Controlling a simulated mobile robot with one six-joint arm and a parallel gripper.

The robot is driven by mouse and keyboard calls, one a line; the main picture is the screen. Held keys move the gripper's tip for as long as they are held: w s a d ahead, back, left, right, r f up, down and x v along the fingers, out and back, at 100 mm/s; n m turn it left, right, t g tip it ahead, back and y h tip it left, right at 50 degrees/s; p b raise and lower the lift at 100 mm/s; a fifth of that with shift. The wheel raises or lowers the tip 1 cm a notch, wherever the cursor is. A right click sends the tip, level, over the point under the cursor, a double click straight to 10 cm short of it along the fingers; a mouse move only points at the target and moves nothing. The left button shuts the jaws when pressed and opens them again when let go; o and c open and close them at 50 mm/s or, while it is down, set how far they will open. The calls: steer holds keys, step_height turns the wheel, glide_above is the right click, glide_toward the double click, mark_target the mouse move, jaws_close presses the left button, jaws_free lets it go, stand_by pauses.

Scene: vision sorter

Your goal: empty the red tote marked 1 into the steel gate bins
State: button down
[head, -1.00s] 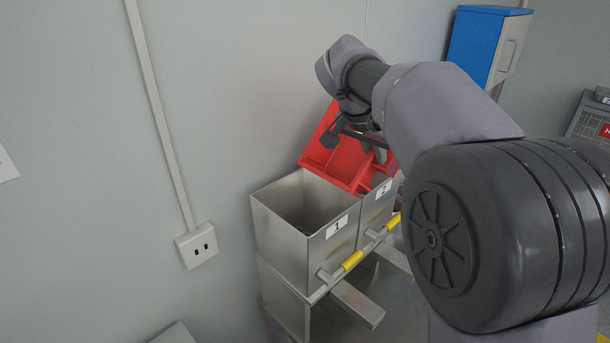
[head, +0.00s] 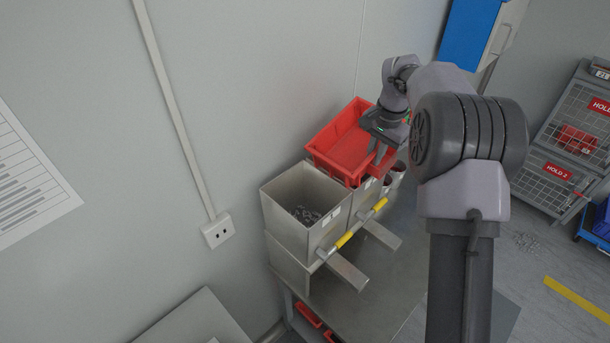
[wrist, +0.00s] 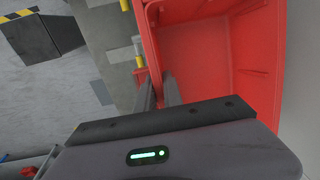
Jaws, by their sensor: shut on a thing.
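The red tote (head: 328,146) is above the second steel gate bin (head: 362,197), beyond the first bin, and is held fairly level. My gripper (head: 381,151) is shut on the tote's near right wall. In the wrist view, my gripper's fingers (wrist: 159,92) straddle that wall, and the tote's floor (wrist: 212,50) looks bare where it shows. The first steel gate bin (head: 290,232) holds a small heap of grey metal parts (head: 305,214). The second bin's inside is mostly hidden under the tote. No number is readable on the tote.
Yellow-handled levers (head: 344,240) stick out at the bins' front. The bins stand on a steel bench (head: 385,290) against the wall. A wire cage marked HOLD 2 (head: 556,178) stands at right. Small grey bits (head: 526,242) lie on the floor near it.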

steer(key=shift+w+d+r+g+y+p, duration=0.4)
steer(key=shift+w+d+r+y+p, duration=0.35)
steer(key=shift+p, duration=3.3)
steer(key=p, duration=0.2)
steer(key=r+p, duration=0.1)
steer(key=p, duration=0.2)
steer(key=shift+w+d+m+g+y, duration=0.2)
steer(key=shift+m+g+y, duration=0.1)
steer(key=shift+y, duration=0.05)
steer(key=shift+w+d+r+p, duration=0.25)
steer(key=shift+w+p, duration=0.1)
steer(key=shift+p, duration=0.1)
steer(key=shift+w+d+r+y+p, duration=0.15)
steer(key=shift+w+r+y+p, duration=0.15)
steer(key=shift+y, duration=0.2)
steer(key=shift+s, duration=0.1)
